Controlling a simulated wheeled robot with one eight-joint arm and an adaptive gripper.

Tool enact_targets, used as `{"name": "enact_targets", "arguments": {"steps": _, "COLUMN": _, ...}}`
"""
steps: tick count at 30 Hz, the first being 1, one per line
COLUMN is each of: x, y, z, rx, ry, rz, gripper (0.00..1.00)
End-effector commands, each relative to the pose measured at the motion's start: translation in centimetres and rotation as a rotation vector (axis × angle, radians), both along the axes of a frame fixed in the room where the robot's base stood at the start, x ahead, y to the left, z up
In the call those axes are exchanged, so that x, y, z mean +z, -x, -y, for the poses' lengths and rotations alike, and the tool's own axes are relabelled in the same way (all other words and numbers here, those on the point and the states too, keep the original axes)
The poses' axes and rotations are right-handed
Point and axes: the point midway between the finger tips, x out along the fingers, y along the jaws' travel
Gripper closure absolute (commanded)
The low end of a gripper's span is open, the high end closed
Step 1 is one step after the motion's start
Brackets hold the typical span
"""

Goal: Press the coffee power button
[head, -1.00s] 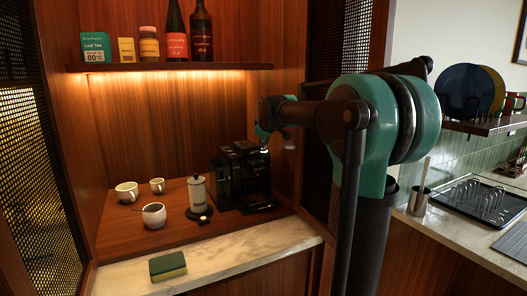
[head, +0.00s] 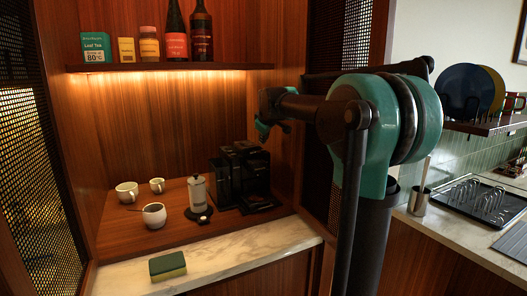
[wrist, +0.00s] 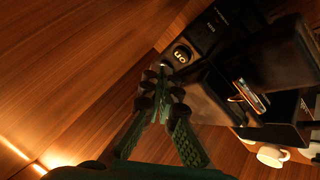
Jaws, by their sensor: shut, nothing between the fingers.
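The black coffee machine (head: 245,177) stands at the back right of the wooden counter in the head view. In the wrist view its dark body (wrist: 275,55) fills the upper right.
A white French press (head: 197,192) stands left of the machine. White cups (head: 127,191) and a round white pot (head: 154,215) are farther left. A sponge (head: 167,266) lies on the marble edge (head: 240,251). The bottle shelf (head: 170,67) is above. A dish rack (head: 485,199) is at right.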

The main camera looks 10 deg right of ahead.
Motion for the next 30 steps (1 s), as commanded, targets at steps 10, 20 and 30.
{"name": "enact_targets", "arguments": {"steps": 10, "x": 3.2, "y": 0.0, "z": 0.0, "rx": 0.0, "ry": 0.0, "rz": 0.0, "gripper": 1.0}}
{"name": "enact_targets", "arguments": {"steps": 20, "x": 4.8, "y": 0.0, "z": 0.0, "rx": 0.0, "ry": 0.0, "rz": 0.0, "gripper": 1.0}}
{"name": "enact_targets", "arguments": {"steps": 30, "x": 4.8, "y": 0.0, "z": 0.0, "rx": 0.0, "ry": 0.0, "rz": 0.0, "gripper": 1.0}}
